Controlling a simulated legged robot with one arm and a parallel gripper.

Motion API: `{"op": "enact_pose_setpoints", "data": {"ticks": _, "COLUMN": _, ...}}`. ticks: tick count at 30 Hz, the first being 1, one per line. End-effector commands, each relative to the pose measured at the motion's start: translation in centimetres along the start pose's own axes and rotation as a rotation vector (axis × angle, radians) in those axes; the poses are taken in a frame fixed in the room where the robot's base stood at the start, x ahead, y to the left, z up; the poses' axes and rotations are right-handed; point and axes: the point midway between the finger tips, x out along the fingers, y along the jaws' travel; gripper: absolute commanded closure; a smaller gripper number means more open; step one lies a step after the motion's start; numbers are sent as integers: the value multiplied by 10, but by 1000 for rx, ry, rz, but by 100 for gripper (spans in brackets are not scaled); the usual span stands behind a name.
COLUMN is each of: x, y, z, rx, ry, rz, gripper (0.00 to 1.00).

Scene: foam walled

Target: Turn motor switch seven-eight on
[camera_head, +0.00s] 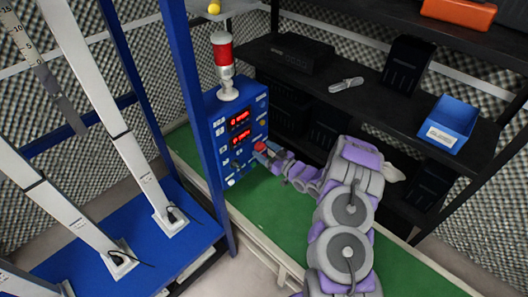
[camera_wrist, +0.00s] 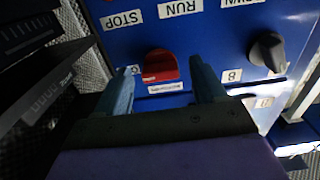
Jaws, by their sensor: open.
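The blue control box (camera_head: 212,165) carries red-lit displays and small switches on its front. In the wrist view its blue panel (camera_wrist: 215,40) shows a red rotary knob (camera_wrist: 160,65) with a label under it, and a dark grey knob (camera_wrist: 267,52) to the right near a label like "8". Labels "STOP" and "RUN" are above the red knob. I cannot tell which knob is switch seven-eight. My gripper (camera_wrist: 163,75) is open, one finger on each side of the red knob; contact is unclear. In the head view my gripper (camera_head: 263,149) is at the box's right side.
A red and white beacon (camera_head: 224,65) stands on the box. Black shelves at the right hold a blue bin (camera_head: 450,122), dark bins and an orange box (camera_head: 458,11). A green surface (camera_head: 255,204) lies below my arm. A blue post (camera_head: 190,100) stands left of the box.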

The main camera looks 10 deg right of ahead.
Motion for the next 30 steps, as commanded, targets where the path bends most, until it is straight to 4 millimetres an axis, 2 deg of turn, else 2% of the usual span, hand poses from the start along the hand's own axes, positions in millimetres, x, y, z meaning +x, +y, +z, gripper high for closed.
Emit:
{"op": "enact_pose_setpoints", "data": {"ticks": 4, "x": 7, "y": 0, "z": 0, "rx": 0, "ry": 0, "rz": -1, "gripper": 30}}
{"op": "enact_pose_setpoints", "data": {"ticks": 12, "x": 8, "y": -1, "z": 0, "rx": 0, "ry": -1, "rz": -1, "gripper": 30}}
{"op": "enact_pose_setpoints", "data": {"ticks": 30, "x": 7, "y": -1, "z": 0, "rx": 0, "ry": -1, "rz": 0, "gripper": 86}}
